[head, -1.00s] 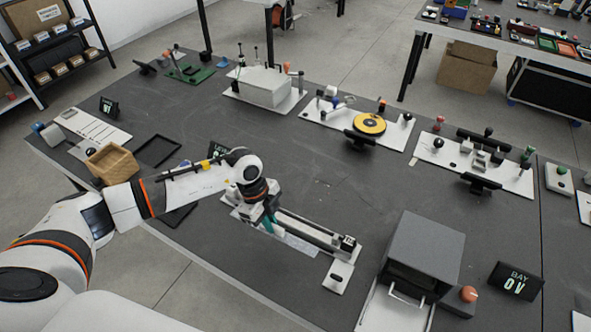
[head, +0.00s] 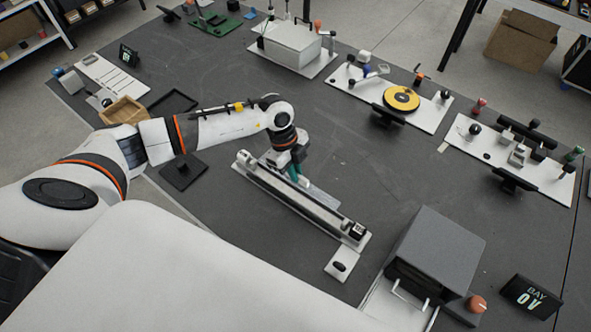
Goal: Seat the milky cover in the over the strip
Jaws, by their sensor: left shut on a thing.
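My left gripper (head: 295,173), with teal fingertips, points down just behind the long narrow fixture, near its left half. It is shut on a pale, whitish strip-like piece, which appears to be the milky cover (head: 322,196). The cover's right end shows beyond the fingers, along the far side of the fixture; the rest is hidden by the gripper. The fixture (head: 300,204) has a long dark channel with light sides and runs from upper left to lower right. I cannot make out the strip inside it, nor whether the cover touches the table. My right gripper is not in view.
A white plate with a black knob (head: 340,265) lies at the fixture's right end. Other work boards line the back.

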